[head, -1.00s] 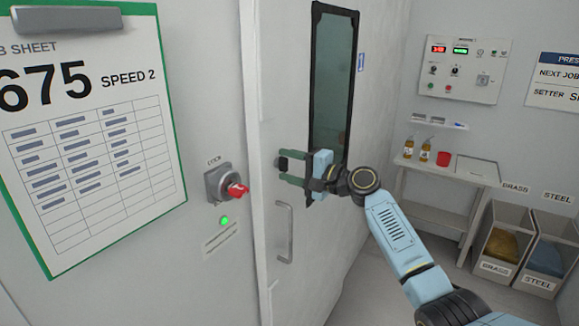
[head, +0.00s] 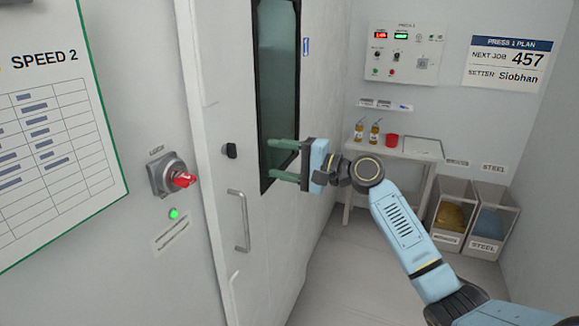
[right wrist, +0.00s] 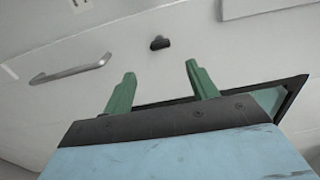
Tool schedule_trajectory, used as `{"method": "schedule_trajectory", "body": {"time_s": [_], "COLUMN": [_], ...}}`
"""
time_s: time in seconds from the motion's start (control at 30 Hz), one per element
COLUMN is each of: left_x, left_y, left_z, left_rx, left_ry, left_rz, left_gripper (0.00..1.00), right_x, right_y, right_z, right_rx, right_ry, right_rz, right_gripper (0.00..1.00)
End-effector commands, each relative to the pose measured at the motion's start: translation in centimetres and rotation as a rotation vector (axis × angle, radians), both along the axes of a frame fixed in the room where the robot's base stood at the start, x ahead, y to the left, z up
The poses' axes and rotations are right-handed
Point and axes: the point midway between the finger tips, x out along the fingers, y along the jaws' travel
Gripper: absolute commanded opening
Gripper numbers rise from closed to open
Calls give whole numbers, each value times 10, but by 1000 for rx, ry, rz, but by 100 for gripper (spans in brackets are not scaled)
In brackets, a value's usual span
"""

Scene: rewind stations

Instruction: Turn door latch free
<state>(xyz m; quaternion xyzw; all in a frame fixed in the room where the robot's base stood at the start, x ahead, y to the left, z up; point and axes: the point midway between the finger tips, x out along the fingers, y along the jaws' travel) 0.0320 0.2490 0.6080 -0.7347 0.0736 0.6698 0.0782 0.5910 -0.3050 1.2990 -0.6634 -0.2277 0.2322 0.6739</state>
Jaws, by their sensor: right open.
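The door latch is a small black knob (head: 231,151) on the white door (head: 290,215), above its grey bar handle (head: 242,222). It stands roughly upright, in line with the handle. In the right wrist view the latch (right wrist: 159,43) lies beyond and between my fingertips, with a gap. My right gripper (head: 274,159) is open and empty, its green fingers pointing left toward the latch, in front of the window's lower part. I cannot tell whether the door is ajar. My left gripper is not in view.
A red rotary switch (head: 182,179) with a lit green lamp (head: 174,214) is on the wall left of the door. A table (head: 390,152) with bottles and a red cup stands behind my right arm. Bins (head: 490,220) stand at the right. The floor between is clear.

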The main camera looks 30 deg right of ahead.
Motion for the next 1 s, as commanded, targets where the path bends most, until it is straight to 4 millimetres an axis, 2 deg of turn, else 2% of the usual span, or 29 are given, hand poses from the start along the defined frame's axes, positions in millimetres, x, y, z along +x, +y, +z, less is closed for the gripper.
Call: {"method": "schedule_trajectory", "body": {"time_s": [0.2,0.77,0.87,0.97,1.0], "left_x": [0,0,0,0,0], "left_y": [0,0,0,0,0], "left_z": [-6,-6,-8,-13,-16], "left_rx": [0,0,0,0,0], "left_ry": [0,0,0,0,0], "left_rz": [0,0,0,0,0], "left_gripper": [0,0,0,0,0], "right_x": [-17,-18,-15,-8,-5], "right_y": [-13,-14,-16,-21,-24], "right_z": [-1,0,-15,-58,-83], "right_rx": [1,1,-11,-50,-76], "right_ry": [1,1,16,59,82], "right_rz": [-1,-1,-16,-62,-85], "right_gripper": [58,58,58,58,58]}}
